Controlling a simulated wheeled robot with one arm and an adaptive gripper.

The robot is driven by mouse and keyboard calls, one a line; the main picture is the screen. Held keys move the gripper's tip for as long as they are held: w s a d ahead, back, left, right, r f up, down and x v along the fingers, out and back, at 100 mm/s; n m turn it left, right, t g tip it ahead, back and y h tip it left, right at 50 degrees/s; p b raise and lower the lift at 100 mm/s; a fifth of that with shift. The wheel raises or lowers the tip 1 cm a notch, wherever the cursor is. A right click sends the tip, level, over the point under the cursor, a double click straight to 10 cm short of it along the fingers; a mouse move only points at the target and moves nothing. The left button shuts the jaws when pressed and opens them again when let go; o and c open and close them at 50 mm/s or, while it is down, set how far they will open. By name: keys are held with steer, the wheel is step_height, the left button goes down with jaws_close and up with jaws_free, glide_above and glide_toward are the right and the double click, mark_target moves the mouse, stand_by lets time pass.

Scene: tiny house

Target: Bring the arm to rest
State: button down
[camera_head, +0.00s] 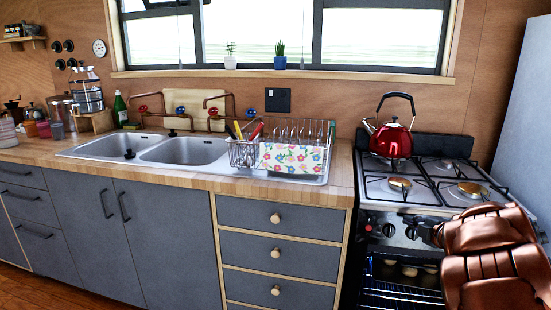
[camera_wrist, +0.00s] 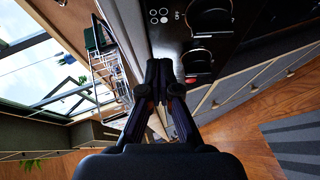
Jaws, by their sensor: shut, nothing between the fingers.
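My arm, in copper-coloured covers, comes in from the right edge of the head view in front of the stove (camera_head: 440,180). My gripper (camera_head: 410,222) is dark and small there, near the stove's front control panel. In the wrist view, my gripper (camera_wrist: 158,66) shows its two dark fingers brought together at the tips. Nothing shows between them. The stove front is partly hidden behind my arm in the head view.
A red kettle (camera_head: 391,140) stands on a back burner. A dish rack (camera_head: 285,150) with a flowered cloth sits beside the double sink (camera_head: 185,151). Grey drawers (camera_head: 277,250) are below. Wooden floor (camera_wrist: 235,135) and a grey striped rug (camera_wrist: 295,140) show in the wrist view.

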steer(key=d+r+m+h, duration=0.1)
steer(key=r+m+h, duration=0.1)
steer(key=s+d+r+m+h, duration=0.1)
steer(key=d+m+h, duration=0.1)
steer(key=shift+d+r+h, duration=0.25)
steer(key=shift+r+h, duration=0.05)
steer(key=shift+r, duration=0.05)
steer(key=s+m+g+h, duration=0.5)
steer(key=s+m, duration=0.4)
steer(key=s, duration=0.3)
steer(key=s+a+f+m+g+y, duration=0.2)
steer(key=s+a+f+g, duration=0.15)
steer(key=s+a, duration=0.7)
steer(key=s+a+f+m+g+y, duration=0.25)
steer(key=s+a+g, duration=0.35)
steer(key=s, duration=0.7)
steer(key=s+a+f+m+g+y, duration=0.1)
steer(key=s+a+f+g+y, duration=0.2)
steer(key=s+a, duration=0.8)
step_height(320, 180, up, 20)
steer(key=s+d+t+p, duration=0.1)
steer(key=s+p, duration=0.1)
steer(key=p, duration=1.7)
steer(key=shift+r+h+p, duration=0.15)
steer(key=shift+h+p, duration=0.25)
steer(key=shift+h, duration=0.05)
steer(key=shift+a, duration=0.1)
